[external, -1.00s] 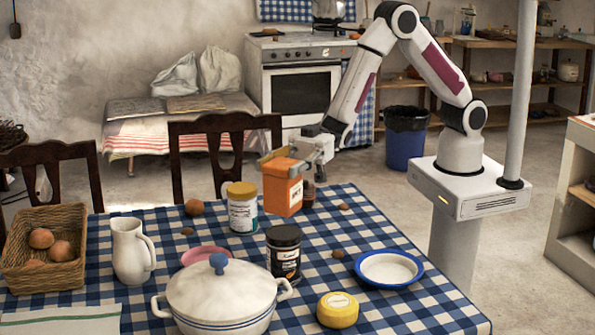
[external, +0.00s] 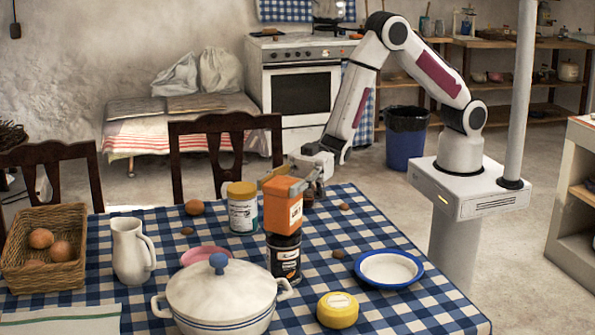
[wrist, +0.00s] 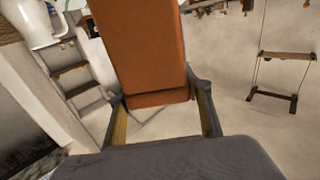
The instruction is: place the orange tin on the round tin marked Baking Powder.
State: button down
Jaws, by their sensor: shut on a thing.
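The orange tin (external: 284,208) is a box with a pale label. It is upright, directly above or just in front of the dark tin (external: 285,262) in the external view. The dark tin's lid is mostly hidden, and I cannot tell whether the two touch. My gripper (external: 287,183) is shut on the orange tin near its top. In the wrist view the orange tin (wrist: 145,50) lies between the two fingers (wrist: 163,115). A pale round tin with a yellow lid (external: 242,210) stands behind to the left. I cannot read which tin says Baking Powder.
A white pot (external: 220,295) stands close in front-left of the dark tin. A yellow round tin (external: 337,310) and a blue-rimmed dish (external: 389,268) are to the right. A pink dish (external: 206,254), white jug (external: 132,250) and basket (external: 45,250) are left. Several small brown things lie around.

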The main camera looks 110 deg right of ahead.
jog(key=shift+f, duration=0.35)
jog(key=shift+f, duration=0.1)
jog(key=c, duration=1)
grip_release()
jog(key=shift+f, duration=0.1)
jog(key=shift+s+d, duration=0.1)
jog(key=shift+v, duration=5.9)
jog(key=shift+r, duration=0.25)
